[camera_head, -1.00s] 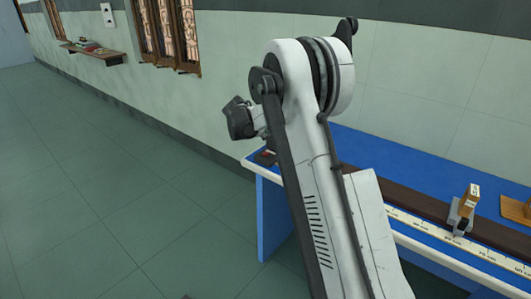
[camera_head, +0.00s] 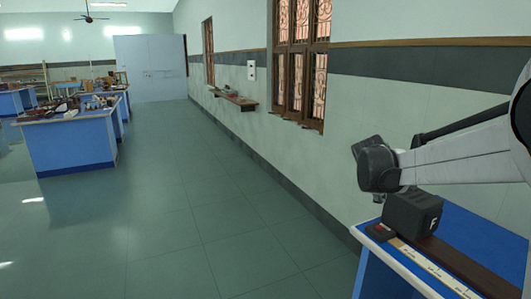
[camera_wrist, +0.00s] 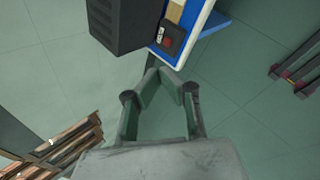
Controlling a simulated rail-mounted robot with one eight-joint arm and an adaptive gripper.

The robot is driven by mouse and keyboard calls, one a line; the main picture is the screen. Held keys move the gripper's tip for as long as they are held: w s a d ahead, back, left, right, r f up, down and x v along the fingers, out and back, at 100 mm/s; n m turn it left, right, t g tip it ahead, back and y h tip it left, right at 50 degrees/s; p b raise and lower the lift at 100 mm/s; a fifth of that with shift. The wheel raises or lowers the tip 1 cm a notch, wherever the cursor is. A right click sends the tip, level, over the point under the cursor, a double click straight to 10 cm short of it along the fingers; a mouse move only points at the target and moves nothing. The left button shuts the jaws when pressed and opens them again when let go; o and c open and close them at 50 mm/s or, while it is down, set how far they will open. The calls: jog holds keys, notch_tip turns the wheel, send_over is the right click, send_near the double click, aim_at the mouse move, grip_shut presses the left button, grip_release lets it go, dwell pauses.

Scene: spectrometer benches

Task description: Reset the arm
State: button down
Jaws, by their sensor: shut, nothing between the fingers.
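My gripper (camera_wrist: 159,73) shows in the wrist view with its fingertips together and nothing between them. It hangs over the green floor, just off the end of the blue bench. In the head view my arm reaches in from the right edge above the bench (camera_head: 480,236), and the fingers cannot be made out clearly there. A black box marked F (camera_head: 412,213) stands on the bench below my wrist; it also shows in the wrist view (camera_wrist: 122,22), up and left of the fingertips.
A small block with a red top (camera_head: 380,231) sits at the bench end, beside the scale strip. The wall with barred windows (camera_head: 301,60) and a small shelf (camera_head: 235,99) runs behind. Another blue bench (camera_head: 72,143) stands far left. The floor between is clear.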

jog(key=s+a+r+m+y, duration=0.1)
jog(key=s+a+r+m, duration=0.3)
jog(key=s, duration=0.6)
jog(key=s+a+f+m+y, duration=0.1)
jog(key=s+a, duration=0.3)
jog(key=s, duration=0.5)
jog(key=s+a+f+m+t+y, duration=0.1)
jog(key=s+a+f+m+y, duration=0.1)
jog(key=s, duration=0.7)
jog(key=s+a+f+m+y, duration=0.1)
jog(key=s+a+f+m, duration=0.1)
jog(key=s+a, duration=0.4)
jog(key=s+m, duration=0.1)
jog(key=s, duration=0.2)
jog(key=shift+s+a+m+t+y, duration=0.15)
jog(key=shift+m+t+y, duration=0.15)
jog(key=shift+f, duration=0.1)
